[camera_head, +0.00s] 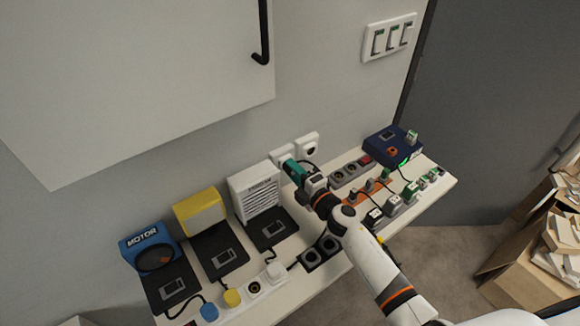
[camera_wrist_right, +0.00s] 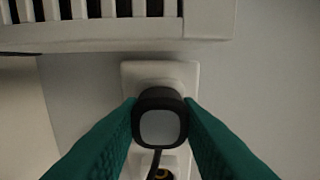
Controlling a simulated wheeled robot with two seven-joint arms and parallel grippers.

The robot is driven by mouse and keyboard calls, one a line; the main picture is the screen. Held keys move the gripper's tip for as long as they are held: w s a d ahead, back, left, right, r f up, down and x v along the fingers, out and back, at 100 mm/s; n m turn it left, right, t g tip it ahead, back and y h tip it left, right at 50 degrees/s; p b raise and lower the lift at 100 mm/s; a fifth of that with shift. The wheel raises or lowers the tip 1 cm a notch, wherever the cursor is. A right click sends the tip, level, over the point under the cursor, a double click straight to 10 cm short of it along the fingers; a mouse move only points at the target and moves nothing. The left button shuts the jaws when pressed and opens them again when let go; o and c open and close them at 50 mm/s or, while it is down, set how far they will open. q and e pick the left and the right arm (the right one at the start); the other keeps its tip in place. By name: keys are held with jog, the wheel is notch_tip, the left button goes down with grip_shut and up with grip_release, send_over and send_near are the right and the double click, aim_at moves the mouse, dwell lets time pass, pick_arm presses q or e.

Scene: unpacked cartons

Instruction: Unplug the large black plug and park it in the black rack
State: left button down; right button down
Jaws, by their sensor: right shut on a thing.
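The large black plug (camera_wrist_right: 159,119), with a grey end face, is at a white wall socket plate (camera_wrist_right: 135,78) in the right wrist view. It overlaps the plate, and I cannot tell how deep it sits. My right gripper (camera_wrist_right: 160,122) is shut on it, with a green finger on each side. In the head view the gripper (camera_head: 291,171) is at the wall, mostly hiding the plug. A dark cable runs down from the plug in the wrist view. The black rack (camera_head: 321,252), with round openings, stands near the shelf's front edge, left of my right arm. My left gripper is not in view.
A second wall socket (camera_head: 308,145) is right of the gripper. A white vented unit (camera_head: 256,190) stands close on the left. An orange rack (camera_head: 368,194), several grey plugs and a blue box (camera_head: 391,145) are to the right. A white cabinet (camera_head: 130,80) hangs above left.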

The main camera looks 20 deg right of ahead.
jog(key=shift+s, duration=0.15)
jog(key=shift+p+v, duration=0.4)
jog(key=shift+v, duration=2.45)
jog(key=shift+r, duration=0.1)
